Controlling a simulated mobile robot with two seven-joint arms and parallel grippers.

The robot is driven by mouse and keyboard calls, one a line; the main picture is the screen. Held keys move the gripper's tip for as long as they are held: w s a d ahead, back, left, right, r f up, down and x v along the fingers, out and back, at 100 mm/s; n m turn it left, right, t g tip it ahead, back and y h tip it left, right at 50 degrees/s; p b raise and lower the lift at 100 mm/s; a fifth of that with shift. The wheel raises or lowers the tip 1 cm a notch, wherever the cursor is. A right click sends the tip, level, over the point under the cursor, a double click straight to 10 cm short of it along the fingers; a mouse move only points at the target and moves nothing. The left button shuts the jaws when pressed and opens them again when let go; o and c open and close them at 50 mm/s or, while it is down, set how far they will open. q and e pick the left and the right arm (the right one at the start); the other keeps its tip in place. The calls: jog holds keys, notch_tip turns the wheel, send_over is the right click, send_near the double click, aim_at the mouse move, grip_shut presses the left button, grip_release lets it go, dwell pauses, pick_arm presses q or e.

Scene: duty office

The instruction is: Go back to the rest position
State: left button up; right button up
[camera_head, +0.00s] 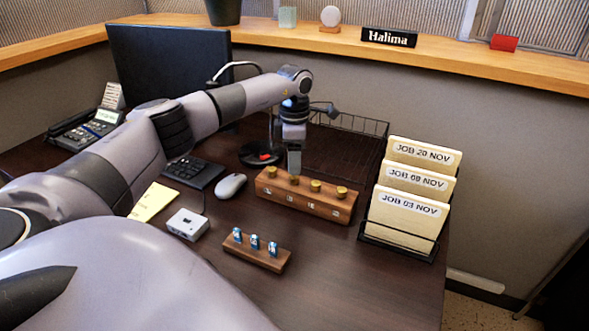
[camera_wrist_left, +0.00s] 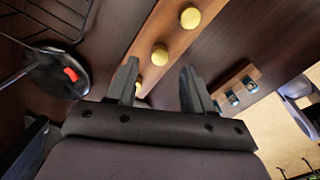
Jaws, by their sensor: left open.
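My left gripper (camera_head: 294,165) hangs pointing down at the back edge of a wooden block with several brass knobs (camera_head: 307,194). In the left wrist view its two fingers (camera_wrist_left: 160,88) are apart, with nothing held between them. The block (camera_wrist_left: 163,40) and its round yellow knobs pass beyond and beside the fingertips; one knob is partly hidden by a finger. I cannot tell whether a finger touches the block. My right gripper is not in either view.
A small wooden rack with blue-topped pieces (camera_head: 255,254) stands in front. A mouse (camera_head: 230,186), keyboard (camera_head: 193,172) and white box (camera_head: 187,224) are left. A folder holder (camera_head: 396,241) is right, a wire tray (camera_head: 345,146) behind. The front right desk is clear.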

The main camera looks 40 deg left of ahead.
pick_arm(q)
jog(key=shift+r, duration=1.35)
jog(key=shift+s, duration=0.1)
